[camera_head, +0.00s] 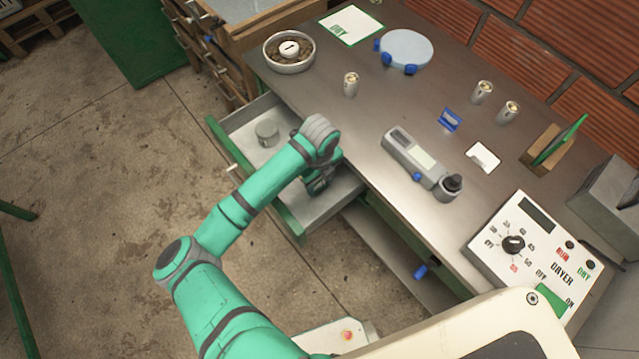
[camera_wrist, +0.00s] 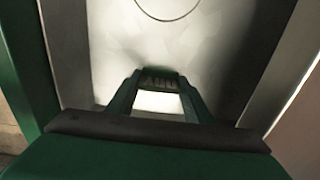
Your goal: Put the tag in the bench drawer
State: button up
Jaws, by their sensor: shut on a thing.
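The bench drawer (camera_head: 222,135) is pulled open from the bench's front side, with a grey metal floor and green front. My gripper (camera_head: 317,188) is down inside its nearer part. In the wrist view my gripper (camera_wrist: 157,88) is shut on the tag (camera_wrist: 158,102), a small white card with a dark green lettered band at its far end. The drawer floor (camera_wrist: 115,45) lies below the tag. I cannot tell whether the tag touches it. The tag is hidden in the head view.
A grey round tin (camera_head: 267,132) stands in the drawer's far part, clear of my gripper. The bench top (camera_head: 370,120) holds a handheld meter (camera_head: 415,158), a white card (camera_head: 482,157), a dryer panel (camera_head: 535,250), a bowl of beans (camera_head: 289,52) and several small cans.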

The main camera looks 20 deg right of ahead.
aim_at(320, 181)
jog(key=shift+f, duration=0.7)
jog(key=o, duration=1)
jog(key=shift+f, duration=0.15)
notch_tip(320, 181, up, 12)
jog(key=shift+r, duration=0.2)
